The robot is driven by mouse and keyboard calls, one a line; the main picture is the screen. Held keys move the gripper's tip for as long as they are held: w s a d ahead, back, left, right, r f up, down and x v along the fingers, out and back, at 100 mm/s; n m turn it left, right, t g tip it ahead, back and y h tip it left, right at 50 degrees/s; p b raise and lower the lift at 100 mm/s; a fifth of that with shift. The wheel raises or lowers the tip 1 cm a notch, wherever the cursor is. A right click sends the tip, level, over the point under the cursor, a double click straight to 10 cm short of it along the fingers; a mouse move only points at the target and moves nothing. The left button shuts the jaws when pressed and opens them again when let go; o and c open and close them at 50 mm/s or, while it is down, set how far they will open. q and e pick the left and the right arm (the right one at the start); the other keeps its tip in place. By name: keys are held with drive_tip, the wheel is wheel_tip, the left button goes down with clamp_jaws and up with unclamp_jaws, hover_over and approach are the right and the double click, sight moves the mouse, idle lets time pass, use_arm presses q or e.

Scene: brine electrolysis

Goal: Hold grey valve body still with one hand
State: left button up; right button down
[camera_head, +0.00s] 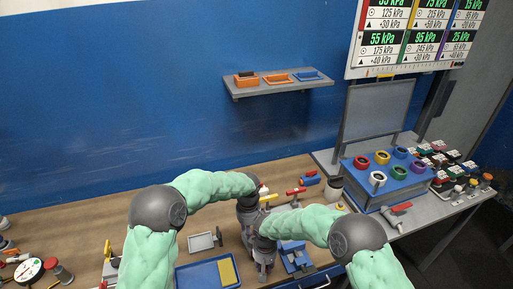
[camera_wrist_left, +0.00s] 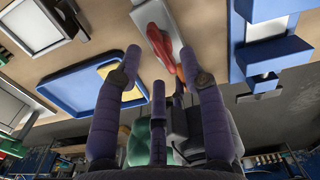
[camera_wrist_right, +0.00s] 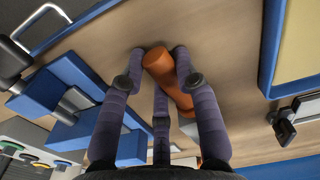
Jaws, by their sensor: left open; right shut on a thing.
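My left gripper (camera_wrist_left: 162,62) is open. Beyond its fingertips in the left wrist view is a grey block-like piece (camera_wrist_left: 145,14) with a red part (camera_wrist_left: 160,45) on it; I cannot tell if they touch the fingers. My right gripper (camera_wrist_right: 159,62) is shut on an orange cylindrical piece (camera_wrist_right: 168,82) over the wooden table. In the head view the left gripper (camera_head: 249,213) points down just behind the right gripper (camera_head: 262,262), and the arms hide what lies under them. A grey piece with a red handle (camera_head: 296,191) stands behind the right forearm. I cannot tell which grey piece is the valve body.
A blue tray (camera_head: 182,281) with a yellow pad (camera_head: 227,272) lies left of the grippers, below a grey frame (camera_head: 203,241). A blue vise-like fixture (camera_head: 296,258) stands close on the right. A blue block with coloured rings (camera_head: 388,176) is further right. The back-left tabletop is clear.

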use_arm(q)
drive_tip(key=shift+f, duration=1.55)
clamp_jaws()
